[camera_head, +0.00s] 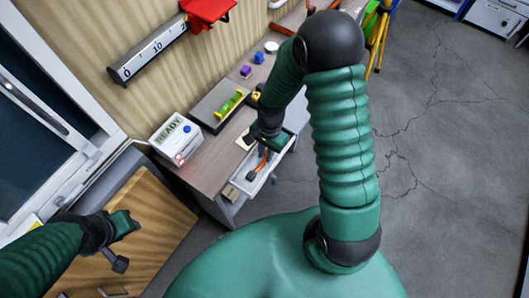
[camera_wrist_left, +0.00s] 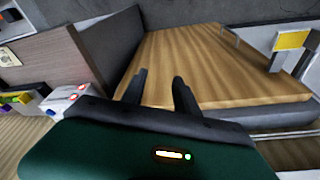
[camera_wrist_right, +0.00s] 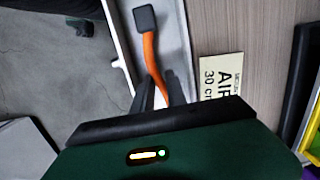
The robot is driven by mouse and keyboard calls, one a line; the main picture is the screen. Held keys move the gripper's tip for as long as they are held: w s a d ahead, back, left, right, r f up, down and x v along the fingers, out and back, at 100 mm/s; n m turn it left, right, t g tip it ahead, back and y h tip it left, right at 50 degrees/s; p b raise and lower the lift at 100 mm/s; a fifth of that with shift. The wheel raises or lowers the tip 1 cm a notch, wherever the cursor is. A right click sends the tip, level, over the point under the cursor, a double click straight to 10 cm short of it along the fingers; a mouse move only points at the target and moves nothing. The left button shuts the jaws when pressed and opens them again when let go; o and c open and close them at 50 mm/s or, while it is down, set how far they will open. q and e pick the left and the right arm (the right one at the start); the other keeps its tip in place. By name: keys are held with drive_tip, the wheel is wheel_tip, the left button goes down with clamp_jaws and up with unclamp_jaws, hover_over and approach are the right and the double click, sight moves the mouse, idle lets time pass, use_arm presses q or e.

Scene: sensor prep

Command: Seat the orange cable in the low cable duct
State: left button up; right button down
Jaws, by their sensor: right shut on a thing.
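The orange cable (camera_head: 259,164) is over the low cable duct (camera_head: 245,187), a pale open channel along the table's front edge. In the right wrist view the cable (camera_wrist_right: 150,60) runs from a dark square end block (camera_wrist_right: 145,18) down between the fingers of my right gripper (camera_wrist_right: 160,93), which is shut on it. The duct's pale wall (camera_wrist_right: 119,45) runs beside it; whether the cable touches the duct floor is unclear. My right gripper also shows in the head view (camera_head: 263,148). My left gripper (camera_wrist_left: 157,88) is open and empty, above a wooden surface, away from the cable.
A white box reading READY (camera_head: 176,138) and a dark tray with a yellow-green thing (camera_head: 228,105) stand on the table. Purple (camera_head: 246,71) and blue (camera_head: 259,57) blocks sit farther back. A printed card (camera_wrist_right: 222,90) lies beside the duct. Open floor is to the right.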

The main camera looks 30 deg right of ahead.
drive_tip(key=shift+d+f, duration=0.15)
drive_tip(key=shift+d, duration=0.05)
drive_tip(key=shift+a+f, duration=0.1)
drive_tip(key=shift+a, duration=0.05)
drive_tip(key=shift+a+f, duration=0.1)
drive_tip(key=shift+a, duration=0.1)
drive_tip(key=shift+d, duration=0.2)
drive_tip(key=c, duration=1.3)
unclamp_jaws()
drive_tip(key=shift+o, duration=0.2)
drive_tip(key=shift+a, duration=0.1)
